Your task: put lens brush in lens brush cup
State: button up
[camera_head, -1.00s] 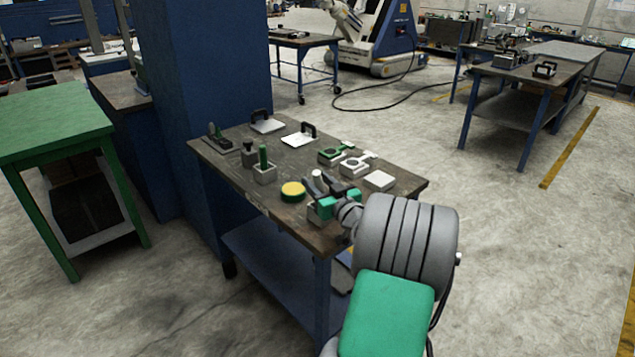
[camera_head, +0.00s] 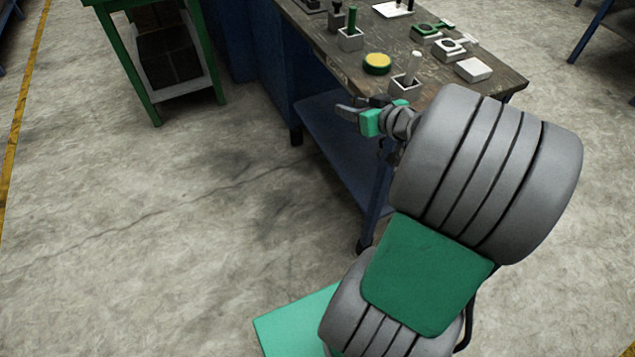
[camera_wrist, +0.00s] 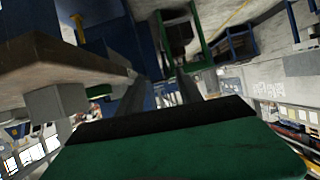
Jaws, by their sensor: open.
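A pale upright stick (camera_head: 412,66), which looks like the lens brush, stands slightly tilted in a square grey cup (camera_head: 405,88) near the table's front edge. A second grey cup (camera_head: 350,41) further left holds a green-handled stick (camera_head: 352,19). I cannot tell for certain which cup is the lens brush cup. My gripper (camera_head: 357,107) is open and empty. It is just off the table's front edge, to the left of the near cup and apart from it. In the wrist view a grey block (camera_wrist: 57,103) shows against the table edge, probably the near cup; nothing is between the fingers.
The worktable (camera_head: 445,82) also bears a yellow round pad (camera_head: 377,63), a white block (camera_head: 473,69) and green and white clamp-like holders (camera_head: 424,31). A green table (camera_head: 172,40) stands at the upper left. The floor in front is open.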

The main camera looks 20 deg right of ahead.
jog(key=s+a+f+n+g, duration=0.1)
jog(key=s+a+f+g, duration=0.25)
jog(key=a, duration=0.45)
jog(key=s+a+f+g, duration=0.3)
jog(key=s+a+g, duration=0.1)
jog(key=a, duration=0.5)
jog(key=s+a+m+g+h, duration=0.1)
jog(key=s+a+g, duration=0.1)
jog(key=s, duration=0.6)
jog(key=shift+s+r+m+g+h, duration=0.2)
jog(key=shift+s+m+g+h, duration=0.15)
jog(key=shift+g, duration=0.3)
jog(key=shift+c, duration=0.6)
